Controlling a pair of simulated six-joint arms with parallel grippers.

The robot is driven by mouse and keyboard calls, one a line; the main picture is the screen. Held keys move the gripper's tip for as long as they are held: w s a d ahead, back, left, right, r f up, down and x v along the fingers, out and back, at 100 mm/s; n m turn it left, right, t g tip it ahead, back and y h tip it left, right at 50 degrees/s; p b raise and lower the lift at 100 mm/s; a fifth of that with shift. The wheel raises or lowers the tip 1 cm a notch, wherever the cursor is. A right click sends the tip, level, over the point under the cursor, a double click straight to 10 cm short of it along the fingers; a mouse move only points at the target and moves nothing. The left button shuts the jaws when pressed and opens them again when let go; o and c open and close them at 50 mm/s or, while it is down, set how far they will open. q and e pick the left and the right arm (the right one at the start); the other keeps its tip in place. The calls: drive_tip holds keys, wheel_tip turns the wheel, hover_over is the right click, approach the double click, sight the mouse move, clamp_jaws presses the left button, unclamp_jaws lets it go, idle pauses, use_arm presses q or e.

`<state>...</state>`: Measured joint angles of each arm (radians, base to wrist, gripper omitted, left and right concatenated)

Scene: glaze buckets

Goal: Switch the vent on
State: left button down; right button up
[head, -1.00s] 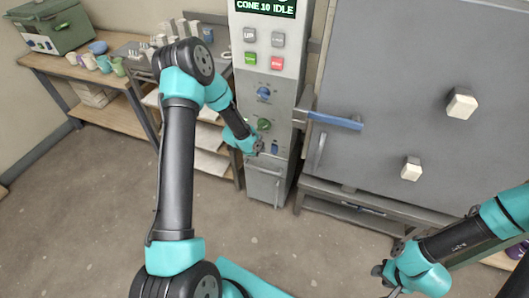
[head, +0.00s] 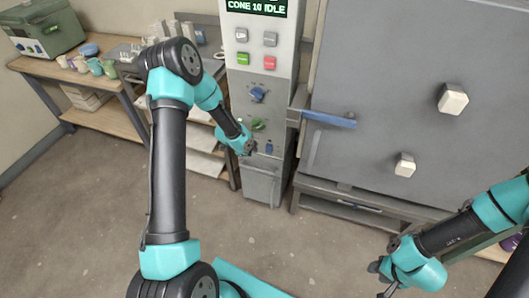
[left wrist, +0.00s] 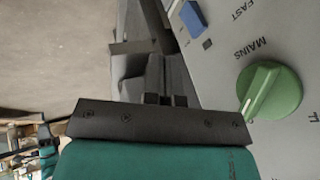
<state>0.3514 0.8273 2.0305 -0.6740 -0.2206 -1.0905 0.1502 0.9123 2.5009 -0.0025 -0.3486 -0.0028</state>
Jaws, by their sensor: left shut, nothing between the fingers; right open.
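The kiln's control panel (head: 259,100) stands upright in the middle of the head view. It carries a blue knob (head: 257,94), a green knob (head: 259,125) below it and a small blue switch (head: 269,147) lowest. In the left wrist view the green knob (left wrist: 271,91) is beside the label MAINS, and a blue part (left wrist: 193,18) is near FAST. No vent label is readable. My left gripper (head: 249,150) is shut and empty, just left of the blue switch. Its fingertips (left wrist: 165,99) show dark in the wrist view. My right gripper (head: 378,275) is open and empty, low at right.
The grey kiln door (head: 400,80) with a blue handle (head: 328,119) and two pale blocks fills the right. A wooden bench (head: 100,110) with cups and a green box (head: 42,27) stands at left. The floor in front of the panel is clear.

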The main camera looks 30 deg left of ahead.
sight(269, 148)
use_arm(q)
drive_tip(key=w+d+f, duration=0.2)
drive_tip(key=w+f, duration=0.6)
drive_tip(key=f, duration=0.1)
drive_tip(key=shift+w+d+f, duration=0.2)
drive_tip(key=shift+w, duration=0.05)
idle(0.3)
idle(0.4)
